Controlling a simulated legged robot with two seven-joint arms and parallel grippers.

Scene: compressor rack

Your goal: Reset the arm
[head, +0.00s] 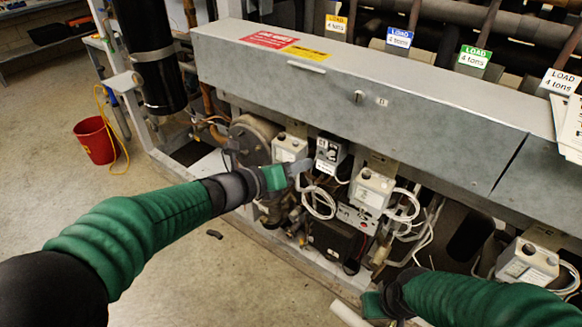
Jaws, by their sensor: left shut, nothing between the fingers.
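My left arm, in a green sleeve, reaches in from the left across the front of the compressor rack (330,88). My left gripper (302,166) is shut and empty. In the picture it overlaps the area just below a white control box (289,147) and left of a dark-faced box (330,152); I cannot tell whether it touches either. My right arm, also in a green sleeve, comes in from the lower right. Its wrist end (372,304) is low at the rack's front edge, and its fingers do not show clearly.
More control boxes (371,190) with looped white cables sit in the rack, another (527,262) at the right. A black cylinder (152,55) stands at the upper left. A red bucket (95,141) stands on the floor at left. The floor left of the rack is mostly clear.

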